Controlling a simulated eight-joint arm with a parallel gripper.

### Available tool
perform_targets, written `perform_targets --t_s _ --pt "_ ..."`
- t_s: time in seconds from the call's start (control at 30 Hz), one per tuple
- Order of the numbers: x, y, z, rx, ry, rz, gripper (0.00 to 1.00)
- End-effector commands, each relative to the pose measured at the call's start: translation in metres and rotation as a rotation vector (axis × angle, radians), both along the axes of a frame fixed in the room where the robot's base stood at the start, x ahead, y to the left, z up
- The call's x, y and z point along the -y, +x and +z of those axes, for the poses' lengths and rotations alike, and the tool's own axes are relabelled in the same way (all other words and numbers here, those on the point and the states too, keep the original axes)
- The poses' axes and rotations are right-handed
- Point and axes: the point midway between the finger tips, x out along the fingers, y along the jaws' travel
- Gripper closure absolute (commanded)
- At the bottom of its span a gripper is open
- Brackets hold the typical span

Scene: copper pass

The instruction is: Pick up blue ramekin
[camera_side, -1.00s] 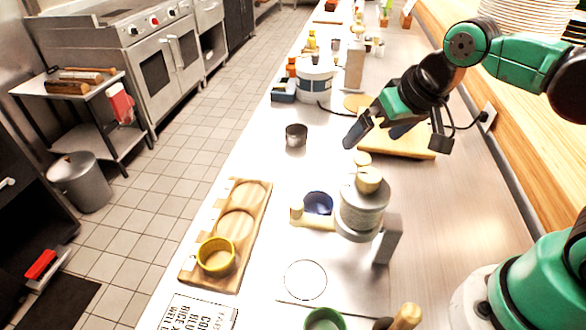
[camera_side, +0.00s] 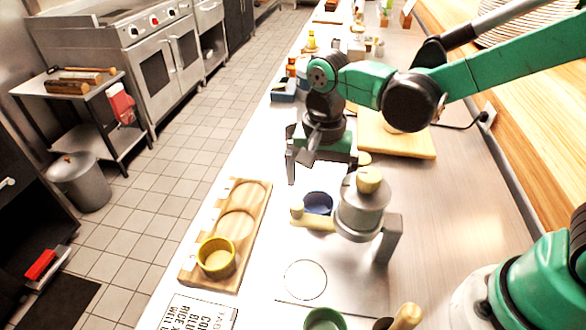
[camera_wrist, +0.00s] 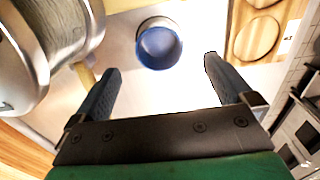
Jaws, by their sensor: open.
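The blue ramekin (camera_side: 318,204) stands upright on the steel counter, just left of the grinder-like machine and behind its wooden-knobbed handle. It looks empty. In the wrist view the ramekin (camera_wrist: 159,44) lies beyond my fingertips, roughly centred between them and not touched. My gripper (camera_side: 318,170) is above the counter, behind the ramekin in the side view, pointing down. Its two dark fingers are spread wide in the wrist view (camera_wrist: 162,75), with nothing between them.
The machine (camera_side: 362,210) stands close to the ramekin's right; its handle (camera_side: 312,221) passes in front. A wooden board (camera_side: 236,225) with round recesses holds a yellow ramekin (camera_side: 216,257). A green ramekin (camera_side: 324,320) is at the front. A cutting board (camera_side: 397,142) lies behind.

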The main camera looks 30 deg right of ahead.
Motion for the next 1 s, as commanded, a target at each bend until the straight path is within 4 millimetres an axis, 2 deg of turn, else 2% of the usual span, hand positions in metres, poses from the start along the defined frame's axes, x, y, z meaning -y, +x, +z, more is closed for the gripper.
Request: perform_targets --t_s 0.27,0.53,0.87,0.93,1.0 --pt "0.000 0.000 -0.019 0.001 0.001 0.000 0.00" --pt "0.001 0.000 -0.053 0.001 0.000 0.001 0.00" --pt "0.001 0.000 -0.060 0.003 0.000 0.001 0.00" --pt "0.001 0.000 -0.060 0.003 0.000 0.001 0.14" --pt "0.001 0.000 -0.060 0.002 0.001 0.001 0.34"
